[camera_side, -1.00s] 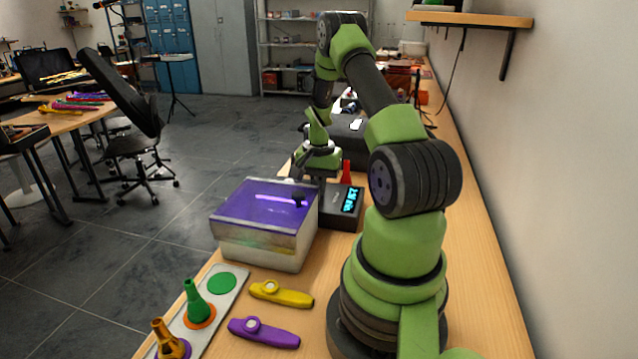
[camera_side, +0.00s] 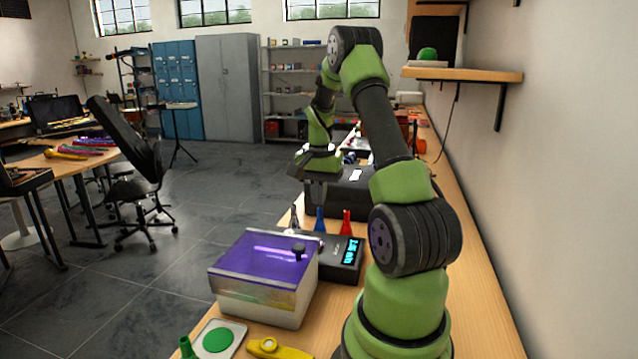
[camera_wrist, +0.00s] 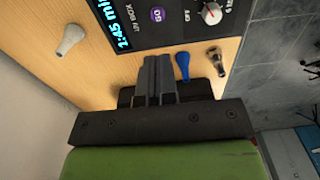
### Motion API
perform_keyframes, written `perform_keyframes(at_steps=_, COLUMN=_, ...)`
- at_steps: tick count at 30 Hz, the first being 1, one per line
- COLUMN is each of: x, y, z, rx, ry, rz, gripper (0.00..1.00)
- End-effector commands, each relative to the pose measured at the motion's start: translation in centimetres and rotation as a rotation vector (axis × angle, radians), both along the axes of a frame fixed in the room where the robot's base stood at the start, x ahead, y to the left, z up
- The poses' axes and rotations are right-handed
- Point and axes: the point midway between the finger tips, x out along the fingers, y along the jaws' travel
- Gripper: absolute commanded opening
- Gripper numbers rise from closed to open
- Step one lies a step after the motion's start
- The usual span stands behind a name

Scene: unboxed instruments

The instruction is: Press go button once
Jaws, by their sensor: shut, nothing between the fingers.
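The dark control panel (camera_side: 335,257) of the UV box has a lit cyan display (camera_side: 350,251). In the wrist view the panel (camera_wrist: 182,30) shows a round purple go button (camera_wrist: 157,14), a dial (camera_wrist: 211,13) and the display (camera_wrist: 113,22). The go button cannot be made out clearly in the side view. My gripper (camera_side: 317,203) is above and behind the panel, pointing down, apart from the button. In the wrist view my gripper (camera_wrist: 158,62) has its fingers together and empty, below the button in the picture.
The purple-lidded box (camera_side: 265,262) stands beside the panel. A yellow kazoo (camera_side: 277,349) lies in front. The wall bounds the right.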

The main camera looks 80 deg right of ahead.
Motion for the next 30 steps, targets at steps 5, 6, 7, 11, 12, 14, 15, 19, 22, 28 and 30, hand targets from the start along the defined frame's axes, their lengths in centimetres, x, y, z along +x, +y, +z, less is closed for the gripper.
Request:
perform_keyframes(at_steps=5, x=0.0, y=0.0, z=2.2, rx=-0.002, ry=-0.001, rz=0.001, gripper=0.0)
perform_keyframes(at_steps=6, x=0.0, y=0.0, z=2.5, rx=-0.002, ry=-0.001, rz=0.0, gripper=0.0)
perform_keyframes(at_steps=7, x=0.0, y=0.0, z=2.6, rx=-0.001, ry=-0.001, rz=-0.001, gripper=0.0)
perform_keyframes(at_steps=11, x=0.0, y=0.0, z=2.8, rx=0.0, ry=-0.001, rz=-0.001, gripper=0.0)
perform_keyframes(at_steps=12, x=0.0, y=0.0, z=2.8, rx=0.0, ry=0.0, rz=-0.001, gripper=0.0)
perform_keyframes(at_steps=14, x=0.0, y=0.0, z=2.8, rx=0.0, ry=0.0, rz=0.0, gripper=0.0)
perform_keyframes(at_steps=15, x=0.0, y=0.0, z=2.8, rx=0.0, ry=0.0, rz=0.0, gripper=0.0)
perform_keyframes(at_steps=19, x=0.0, y=0.0, z=2.8, rx=0.0, ry=0.0, rz=0.0, gripper=0.0)
perform_keyframes(at_steps=22, x=0.0, y=0.0, z=2.8, rx=0.0, ry=0.0, rz=0.0, gripper=0.0)
perform_keyframes(at_steps=28, x=0.0, y=0.0, z=2.8, rx=0.0, ry=0.0, rz=0.0, gripper=0.0)
perform_keyframes(at_steps=30, x=0.0, y=0.0, z=2.8, rx=0.0, ry=0.0, rz=0.0, gripper=0.0)
